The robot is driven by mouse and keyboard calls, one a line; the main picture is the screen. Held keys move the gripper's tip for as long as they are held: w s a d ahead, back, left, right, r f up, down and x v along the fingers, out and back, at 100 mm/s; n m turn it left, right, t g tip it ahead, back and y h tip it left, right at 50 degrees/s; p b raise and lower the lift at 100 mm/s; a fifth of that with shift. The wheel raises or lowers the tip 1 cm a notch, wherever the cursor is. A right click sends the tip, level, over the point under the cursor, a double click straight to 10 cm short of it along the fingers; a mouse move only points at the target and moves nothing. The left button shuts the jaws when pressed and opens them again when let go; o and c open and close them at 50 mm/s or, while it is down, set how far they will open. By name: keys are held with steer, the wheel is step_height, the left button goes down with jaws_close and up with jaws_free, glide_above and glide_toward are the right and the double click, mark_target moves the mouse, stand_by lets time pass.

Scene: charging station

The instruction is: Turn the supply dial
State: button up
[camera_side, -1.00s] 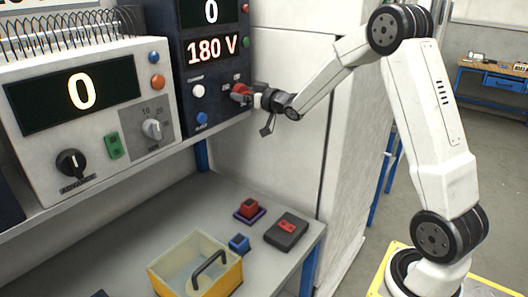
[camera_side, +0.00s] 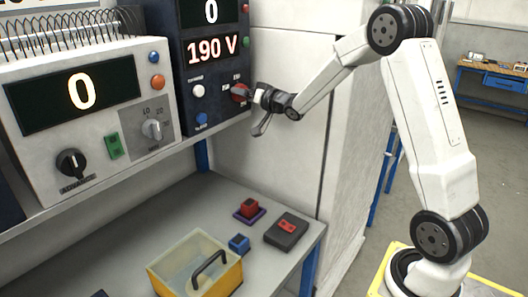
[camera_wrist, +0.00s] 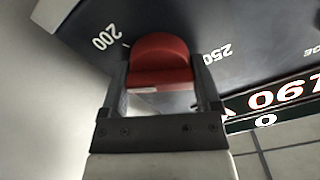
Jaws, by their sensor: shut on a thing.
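The supply dial is a red knob (camera_side: 240,93) low on the right of the dark supply panel (camera_side: 212,75). In the wrist view the red knob (camera_wrist: 162,62) sits between both fingers of my gripper (camera_wrist: 165,85), near the printed marks 200 and 250. My gripper (camera_side: 252,96) is shut on the knob, which hides part of its face in the side view. The supply's red display (camera_side: 212,49) reads 190 V, and the display above it (camera_side: 211,11) reads 0.
Left stands a white unit (camera_side: 85,115) showing 0, with its own knobs. A pale cabinet wall (camera_side: 290,150) is close behind my gripper.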

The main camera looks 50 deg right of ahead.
steer(key=shift+m, duration=0.3)
steer(key=o, duration=1.1)
steer(key=shift+c, duration=0.2)
steer(key=shift+s, duration=0.1)
steer(key=s, duration=0.7)
steer(key=shift+s, duration=0.3)
